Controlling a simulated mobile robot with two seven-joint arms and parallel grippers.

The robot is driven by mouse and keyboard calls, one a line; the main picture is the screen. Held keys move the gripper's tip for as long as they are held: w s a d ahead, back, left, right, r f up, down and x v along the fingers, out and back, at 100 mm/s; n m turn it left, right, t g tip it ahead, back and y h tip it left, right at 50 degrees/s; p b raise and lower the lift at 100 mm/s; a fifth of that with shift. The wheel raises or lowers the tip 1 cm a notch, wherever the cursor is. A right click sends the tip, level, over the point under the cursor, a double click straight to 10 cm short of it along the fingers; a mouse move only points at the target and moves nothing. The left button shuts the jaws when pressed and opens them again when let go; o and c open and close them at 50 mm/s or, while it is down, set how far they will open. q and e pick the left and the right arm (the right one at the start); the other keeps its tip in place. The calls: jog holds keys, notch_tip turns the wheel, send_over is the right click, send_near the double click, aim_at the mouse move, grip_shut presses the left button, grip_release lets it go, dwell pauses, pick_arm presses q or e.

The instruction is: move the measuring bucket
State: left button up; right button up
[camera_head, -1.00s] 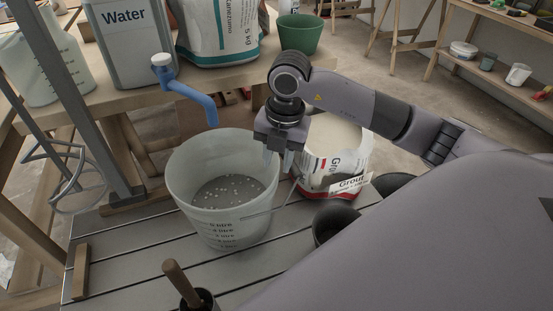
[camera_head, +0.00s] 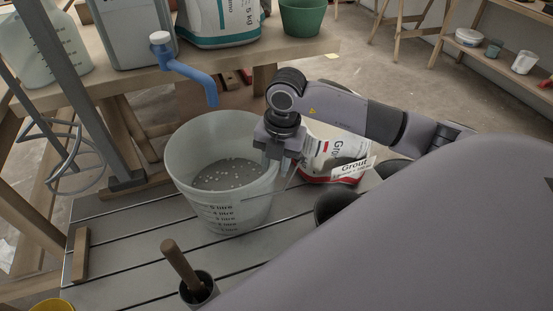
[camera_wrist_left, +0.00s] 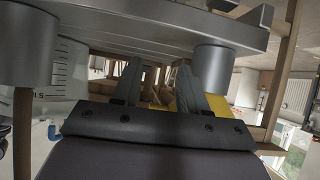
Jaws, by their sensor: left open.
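The measuring bucket (camera_head: 228,210) is a translucent pale bucket with litre marks on its front. It stands upright on the slatted grey bench, with grey material and white specks inside. A thin wire handle shows at its front right. My right gripper (camera_head: 276,164) points down at the bucket's right rim, its two fingers apart and seemingly to either side of the rim. Contact is not clear. My left gripper (camera_wrist_left: 162,92) shows only in the left wrist view, open, with nothing seen between its fingers.
A grout bag (camera_head: 338,158) stands close right of the bucket, with dark pots (camera_head: 335,205) in front. A pot with a wooden handle (camera_head: 198,287) is at the front. A blue tap (camera_head: 190,72) overhangs behind the bucket. A graduated translucent vessel (camera_wrist_left: 68,72) shows in the left wrist view.

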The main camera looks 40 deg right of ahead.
grip_shut()
dwell(1.4)
